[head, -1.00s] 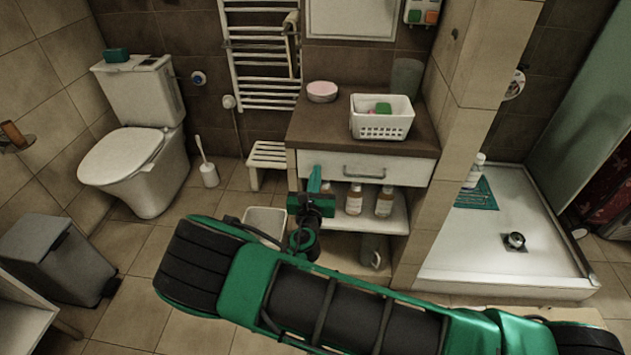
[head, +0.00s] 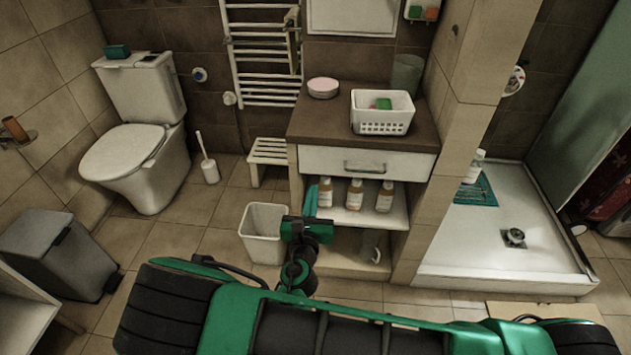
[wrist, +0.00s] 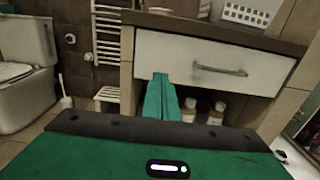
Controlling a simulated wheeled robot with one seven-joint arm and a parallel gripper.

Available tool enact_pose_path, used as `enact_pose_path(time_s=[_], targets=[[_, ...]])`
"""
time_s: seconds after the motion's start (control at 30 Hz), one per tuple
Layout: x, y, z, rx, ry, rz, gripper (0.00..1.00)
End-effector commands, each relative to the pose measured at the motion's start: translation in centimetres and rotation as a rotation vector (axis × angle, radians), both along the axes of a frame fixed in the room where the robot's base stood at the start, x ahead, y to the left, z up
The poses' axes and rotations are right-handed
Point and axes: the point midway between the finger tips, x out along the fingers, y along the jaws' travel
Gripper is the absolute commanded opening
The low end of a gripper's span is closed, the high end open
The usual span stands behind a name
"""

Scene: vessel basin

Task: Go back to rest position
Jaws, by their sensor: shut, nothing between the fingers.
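My gripper (head: 311,203) is in front of the left side of the vanity cabinet (head: 418,200), below its drawer (head: 368,161). In the wrist view its green fingers (wrist: 161,98) are together with nothing between them, pointing toward the open shelf under the drawer. The drawer looks closed. My green and black arm stretches across the bottom of the head view. The gripper looks apart from the cabinet, though the exact gap is hard to tell.
Several bottles (head: 355,195) stand on the open shelf. A white bin (head: 262,250) is left of my gripper. A white basket (head: 382,113) sits on the countertop. A toilet (head: 140,155) and a grey pedal bin (head: 62,255) are at the left. Floor between them is clear.

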Motion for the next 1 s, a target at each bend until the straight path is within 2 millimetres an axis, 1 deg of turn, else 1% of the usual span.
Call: enact_pose_path(time_s=[0.03, 0.1, 0.23, 0.4, 0.5, 0.57, 0.67, 0.77, 0.8, 0.87, 0.9, 0.97, 1.0], targets=[[-0.9, 0.1, 0.0, -0.001, 0.0, 0.002, 0.0], [-1.8, 0.1, 0.0, -0.002, -0.001, 0.001, 0.0], [-3.0, 0.1, 0.0, -0.001, 0.0, 0.0, 0.0], [-3.6, 0.0, 0.0, -0.001, -0.001, -0.002, 0.0], [-3.5, -0.1, 0.1, 0.002, 0.0, -0.006, 0.0], [-3.2, -0.6, 0.3, 0.016, 0.003, -0.024, 0.0], [-2.1, -2.8, 1.0, 0.08, 0.017, -0.1, 0.0], [-0.5, -6.8, 2.2, 0.194, 0.039, -0.232, 0.0], [0.1, -8.8, 2.7, 0.248, 0.046, -0.297, 0.0], [0.7, -11.8, 3.4, 0.333, 0.055, -0.396, 0.0], [1.0, -13.7, 3.7, 0.388, 0.06, -0.459, 0.0], [1.3, -16.6, 4.3, 0.472, 0.063, -0.556, 0.0], [1.3, -18.5, 4.7, 0.526, 0.064, -0.619, 0.0]])
